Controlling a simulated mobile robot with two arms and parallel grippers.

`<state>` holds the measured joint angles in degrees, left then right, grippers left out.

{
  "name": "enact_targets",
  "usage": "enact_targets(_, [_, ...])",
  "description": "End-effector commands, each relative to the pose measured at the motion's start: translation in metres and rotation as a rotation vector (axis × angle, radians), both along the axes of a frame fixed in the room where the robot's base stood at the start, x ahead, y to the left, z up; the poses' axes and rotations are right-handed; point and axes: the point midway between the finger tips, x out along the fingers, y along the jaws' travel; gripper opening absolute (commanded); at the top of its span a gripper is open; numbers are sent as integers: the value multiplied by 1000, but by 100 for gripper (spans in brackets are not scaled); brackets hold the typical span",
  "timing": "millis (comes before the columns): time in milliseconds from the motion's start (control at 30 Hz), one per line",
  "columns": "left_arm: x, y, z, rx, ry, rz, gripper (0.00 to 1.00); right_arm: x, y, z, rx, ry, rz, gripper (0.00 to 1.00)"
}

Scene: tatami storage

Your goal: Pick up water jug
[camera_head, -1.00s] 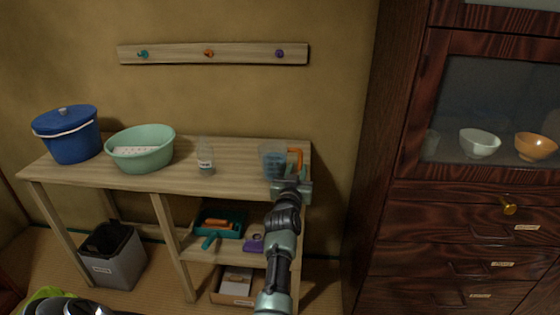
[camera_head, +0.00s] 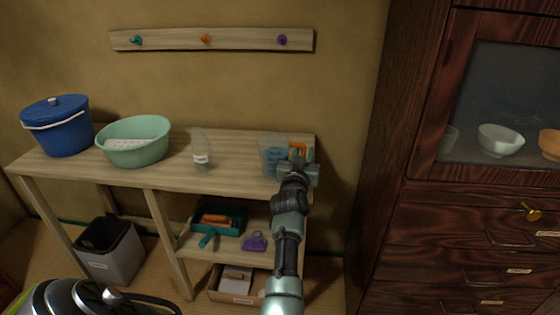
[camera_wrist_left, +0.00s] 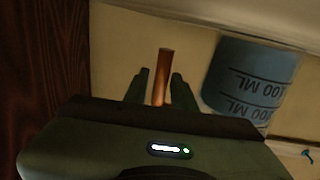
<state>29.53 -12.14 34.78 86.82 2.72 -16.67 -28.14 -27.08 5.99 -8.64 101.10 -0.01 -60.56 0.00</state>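The water jug (camera_head: 270,156) is a clear container with blue water and an orange handle, standing on the right end of the wooden shelf top. Its measuring marks show upside down in the left wrist view (camera_wrist_left: 252,78). My left gripper (camera_head: 299,162) is at the jug's handle side. In the left wrist view its two fingers (camera_wrist_left: 160,88) stand apart, with the orange handle (camera_wrist_left: 164,72) between them and a gap visible on each side. In the head view the gripper hides part of the handle. My right gripper is not in view.
A clear bottle (camera_head: 201,152), a green basin (camera_head: 136,153) and a blue lidded pot (camera_head: 58,130) stand left of the jug. A dark wooden cabinet (camera_head: 395,110) rises to the right. A peg rail (camera_head: 240,39) is on the wall above. Shelf space between bottle and jug is clear.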

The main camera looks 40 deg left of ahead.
Motion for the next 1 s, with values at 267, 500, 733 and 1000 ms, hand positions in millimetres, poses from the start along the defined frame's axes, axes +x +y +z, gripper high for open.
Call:
enact_targets(267, [0,0,0,0,0,0,0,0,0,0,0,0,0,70])
enact_targets(500, [0,0,0,0,1,0,0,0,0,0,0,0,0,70])
enact_targets(733, [0,0,-1,0,1,0,0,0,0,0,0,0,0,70])
enact_targets(1000, [0,0,-1,0,1,0,0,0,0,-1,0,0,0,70])
